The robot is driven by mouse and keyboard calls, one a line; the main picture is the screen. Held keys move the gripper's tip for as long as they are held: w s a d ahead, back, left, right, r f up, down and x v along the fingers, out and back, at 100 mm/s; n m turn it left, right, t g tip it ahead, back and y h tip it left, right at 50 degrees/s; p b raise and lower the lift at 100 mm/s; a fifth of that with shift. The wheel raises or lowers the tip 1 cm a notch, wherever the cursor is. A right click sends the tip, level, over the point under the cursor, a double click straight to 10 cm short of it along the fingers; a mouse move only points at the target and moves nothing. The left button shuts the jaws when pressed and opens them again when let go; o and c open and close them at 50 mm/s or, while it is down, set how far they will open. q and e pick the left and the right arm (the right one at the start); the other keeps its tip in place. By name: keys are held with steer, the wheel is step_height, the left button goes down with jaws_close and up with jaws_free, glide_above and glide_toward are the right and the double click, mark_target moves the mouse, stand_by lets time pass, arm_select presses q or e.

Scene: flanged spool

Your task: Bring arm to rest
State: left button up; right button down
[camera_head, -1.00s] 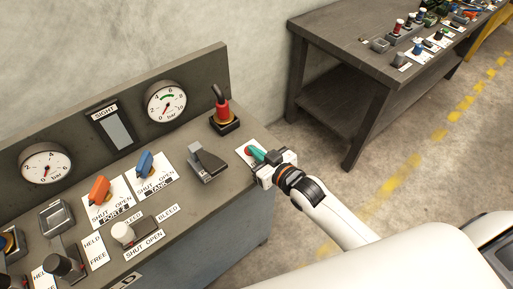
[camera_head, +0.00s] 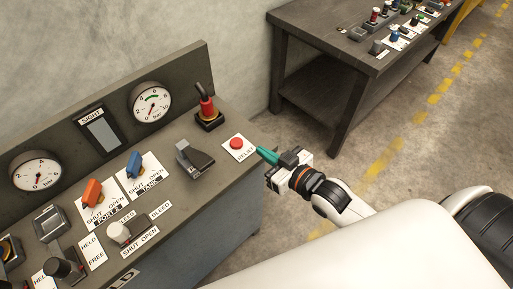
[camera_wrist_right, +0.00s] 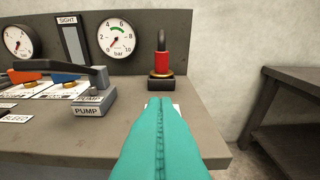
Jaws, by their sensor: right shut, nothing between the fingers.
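My right gripper (camera_head: 267,156) has teal fingers that are closed together with nothing between them. In the head view it is just off the right edge of the control bench, apart from the red relief button (camera_head: 236,143) on its white plate. In the right wrist view the teal fingers (camera_wrist_right: 160,135) reach forward over the bench edge and hide most of the white plate. My left gripper is not in view.
The bench (camera_head: 190,215) carries gauges (camera_head: 150,102), a red-handled lever (camera_head: 207,108), a grey pump lever (camera_head: 194,157), and orange (camera_head: 92,192) and blue (camera_head: 134,164) valve handles. A second table (camera_head: 330,60) with small parts stands behind. Open floor lies to the right.

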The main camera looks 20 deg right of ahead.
steer(key=shift+s+d+r, duration=0.1)
steer(key=shift+s, duration=0.1)
stand_by(0.4)
steer(key=s+d+f+m+g+h, duration=0.1)
steer(key=s+d+f+g, duration=0.1)
steer(key=f, duration=0.8)
steer(key=s+d+f+g+h, duration=0.2)
steer(key=f, duration=0.8)
steer(key=s+d+f+m+g+h, duration=0.1)
steer(key=s+d+f, duration=0.15)
steer(key=f, duration=0.75)
steer(key=s+a+f+g, duration=0.1)
steer(key=s+f+g, duration=0.3)
steer(key=s+f, duration=0.6)
steer(key=s+f+g+h, duration=0.1)
steer(key=s+f+g, duration=0.3)
steer(key=s+f, duration=0.6)
steer(key=s, duration=0.7)
steer(key=shift+a, duration=0.4)
